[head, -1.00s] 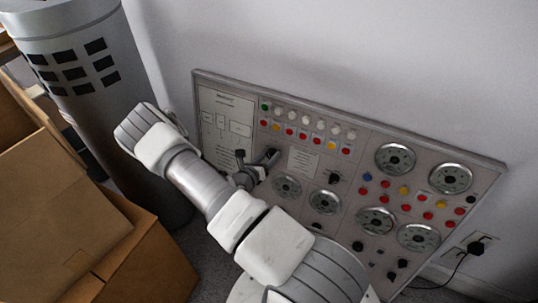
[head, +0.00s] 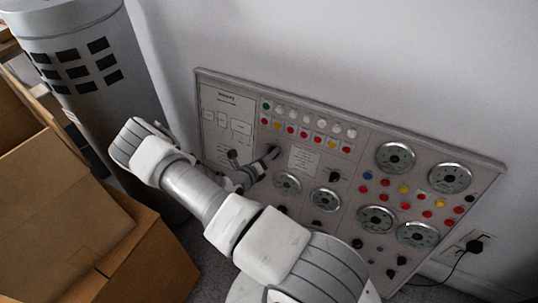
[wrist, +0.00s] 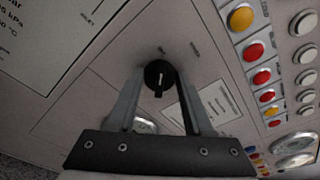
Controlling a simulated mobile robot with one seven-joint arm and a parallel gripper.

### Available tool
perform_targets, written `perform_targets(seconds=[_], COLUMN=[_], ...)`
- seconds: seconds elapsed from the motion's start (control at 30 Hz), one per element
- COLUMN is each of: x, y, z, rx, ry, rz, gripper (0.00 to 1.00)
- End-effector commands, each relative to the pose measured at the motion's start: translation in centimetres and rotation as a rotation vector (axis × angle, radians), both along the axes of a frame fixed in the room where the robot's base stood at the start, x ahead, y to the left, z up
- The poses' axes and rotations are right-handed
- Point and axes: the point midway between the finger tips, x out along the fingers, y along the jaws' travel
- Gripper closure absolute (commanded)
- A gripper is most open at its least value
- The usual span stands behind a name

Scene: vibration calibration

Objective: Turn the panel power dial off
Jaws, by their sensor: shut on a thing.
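The panel power dial is a round black knob (wrist: 159,74) with a pale pointer line, which points down in the wrist view. My gripper (wrist: 159,88) has one finger on each side of this knob and is shut on it. In the head view my gripper (head: 268,156) reaches the left part of the grey control panel (head: 345,210). The dial cannot be made out there behind my gripper. Small labels stand on the panel around the knob, too blurred to read.
Coloured buttons (wrist: 262,77) and white buttons (wrist: 303,54) lie right of the knob. Round gauges (head: 395,158) fill the panel's right side. Cardboard boxes (head: 150,255) and a grey cylinder (head: 85,75) stand to the left. A black plug (head: 474,246) sits at the lower right.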

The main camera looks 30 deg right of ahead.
Motion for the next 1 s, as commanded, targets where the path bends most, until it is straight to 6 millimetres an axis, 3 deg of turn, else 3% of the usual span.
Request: perform_targets(seconds=[0.2,0.23,0.4,0.77,1.0], x=[0.0,0.0,0.0,-0.2,-1.8], y=[0.0,0.0,0.0,0.4,4.1], z=[-0.1,-0.1,0.0,0.2,1.5], rx=[0.001,0.001,0.000,0.001,0.001], ry=[0.003,0.003,0.001,0.000,0.001], rz=[0.001,0.001,0.001,0.001,0.004], gripper=[1.00,0.47,0.20,0.20,0.20])
